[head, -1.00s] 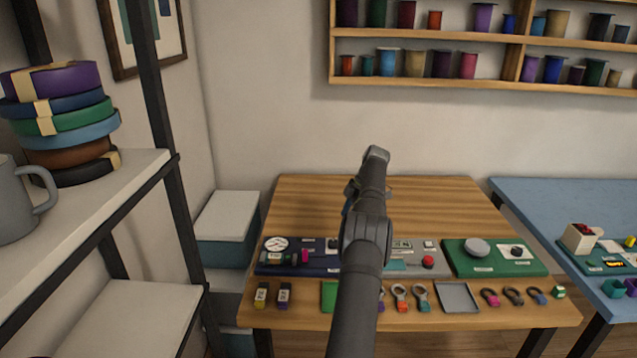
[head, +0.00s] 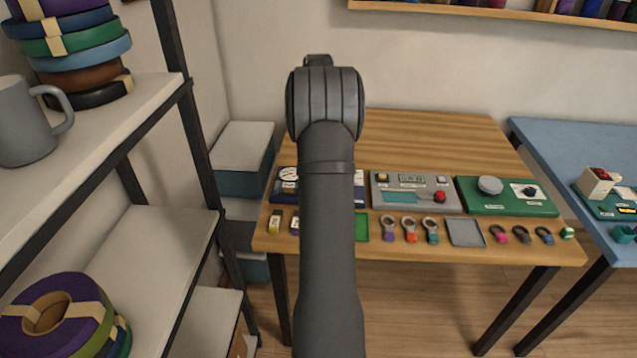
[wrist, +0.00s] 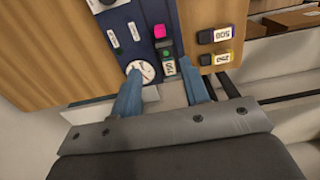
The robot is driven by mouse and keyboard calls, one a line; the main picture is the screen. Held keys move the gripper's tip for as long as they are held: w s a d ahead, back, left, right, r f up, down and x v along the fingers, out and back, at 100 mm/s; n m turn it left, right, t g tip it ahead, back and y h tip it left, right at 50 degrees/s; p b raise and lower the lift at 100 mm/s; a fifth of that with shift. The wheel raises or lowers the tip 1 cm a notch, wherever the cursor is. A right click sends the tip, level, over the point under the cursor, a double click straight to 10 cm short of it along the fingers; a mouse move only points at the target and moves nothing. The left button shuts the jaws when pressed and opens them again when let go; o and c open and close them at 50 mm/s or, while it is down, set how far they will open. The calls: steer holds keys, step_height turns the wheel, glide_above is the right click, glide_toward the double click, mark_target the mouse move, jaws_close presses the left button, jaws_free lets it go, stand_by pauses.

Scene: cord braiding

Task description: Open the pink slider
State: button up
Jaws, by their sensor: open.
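The pink slider (wrist: 159,31) shows in the wrist view as a small bright pink block on the dark blue panel (wrist: 138,15). A dark slot with a green piece and a small display lies just below it in the picture. My gripper (wrist: 162,75) is open and empty, its two blue fingers apart, short of the pink block in the picture and near the panel's edge. No contact shows. In the head view my arm covers most of the blue panel (head: 276,186) and hides the pink slider and the fingertips.
A round white dial (wrist: 141,71) sits beside the left finger. Yellow and purple tagged weights (wrist: 216,59) lie right of the panel. In the head view a grey panel (head: 400,208), a green panel (head: 507,208) and several ringed clips (head: 410,229) line the table. A shelf (head: 140,110) stands left.

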step_height(320, 180, down, 17)
steer(key=shift+r, duration=0.2)
steer(key=shift+c, duration=0.4)
